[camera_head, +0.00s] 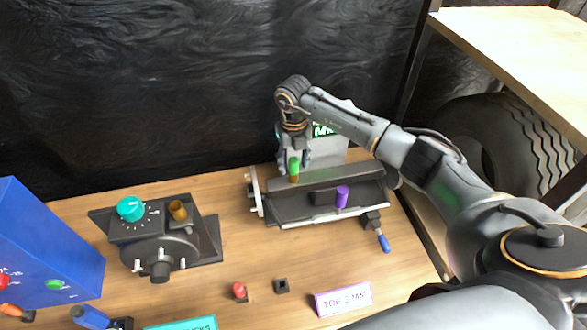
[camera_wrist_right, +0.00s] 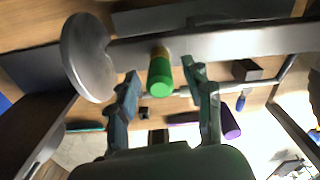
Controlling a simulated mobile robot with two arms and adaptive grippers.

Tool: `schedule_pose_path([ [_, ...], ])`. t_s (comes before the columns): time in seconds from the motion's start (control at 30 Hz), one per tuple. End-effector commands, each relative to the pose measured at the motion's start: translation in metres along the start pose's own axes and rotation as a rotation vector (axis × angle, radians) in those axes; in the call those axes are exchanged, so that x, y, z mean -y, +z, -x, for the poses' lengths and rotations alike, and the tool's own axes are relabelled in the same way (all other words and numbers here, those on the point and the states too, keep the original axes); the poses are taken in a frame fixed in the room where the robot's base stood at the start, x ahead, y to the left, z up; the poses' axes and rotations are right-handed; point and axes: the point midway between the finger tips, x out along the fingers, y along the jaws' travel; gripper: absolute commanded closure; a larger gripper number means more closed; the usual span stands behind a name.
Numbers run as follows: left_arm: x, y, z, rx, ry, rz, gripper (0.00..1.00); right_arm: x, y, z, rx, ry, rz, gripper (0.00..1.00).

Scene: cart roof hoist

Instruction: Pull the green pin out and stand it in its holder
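The green pin (camera_head: 294,167), with a brass-coloured band at its base, stands upright at the back left of the grey clamp-like fixture (camera_head: 315,205). My right gripper (camera_head: 293,158) is above and around the pin's top. In the right wrist view, the green pin (camera_wrist_right: 159,75) shows between the two spread fingers of my right gripper (camera_wrist_right: 160,82), with gaps on both sides. A small black square socket (camera_head: 282,286) sits empty on the table in front; I cannot tell for sure that it is the pin's holder. My left gripper is not in view.
A purple pin (camera_head: 342,196) stands on the fixture. A red pin (camera_head: 239,290) in a black base is left of the socket. A black unit with a teal knob (camera_head: 131,208) and a blue box (camera_head: 45,250) stand at left. The wood table (camera_head: 235,245) is clear between them.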

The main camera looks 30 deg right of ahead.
Motion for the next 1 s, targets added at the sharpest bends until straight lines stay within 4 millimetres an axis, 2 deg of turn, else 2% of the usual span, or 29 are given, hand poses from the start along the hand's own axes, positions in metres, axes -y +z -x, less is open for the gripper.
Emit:
schedule_pose_path([
  [0.03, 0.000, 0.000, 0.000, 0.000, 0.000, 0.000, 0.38, 0.000, 0.000, 0.000, 0.000, 0.000, 0.000, 0.64],
  [0.2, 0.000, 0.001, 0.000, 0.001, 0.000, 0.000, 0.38, 0.000, 0.000, 0.000, 0.000, 0.000, 0.000, 0.98],
  [0.23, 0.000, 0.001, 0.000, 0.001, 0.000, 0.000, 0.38, 0.000, 0.000, 0.000, 0.000, 0.000, 0.000, 1.00],
  [0.77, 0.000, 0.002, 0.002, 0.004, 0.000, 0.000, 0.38, 0.000, 0.000, 0.003, 0.001, 0.000, 0.000, 1.00],
  [1.0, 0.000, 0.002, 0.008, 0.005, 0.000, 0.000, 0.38, 0.000, 0.000, 0.012, 0.001, 0.000, 0.000, 1.00],
])
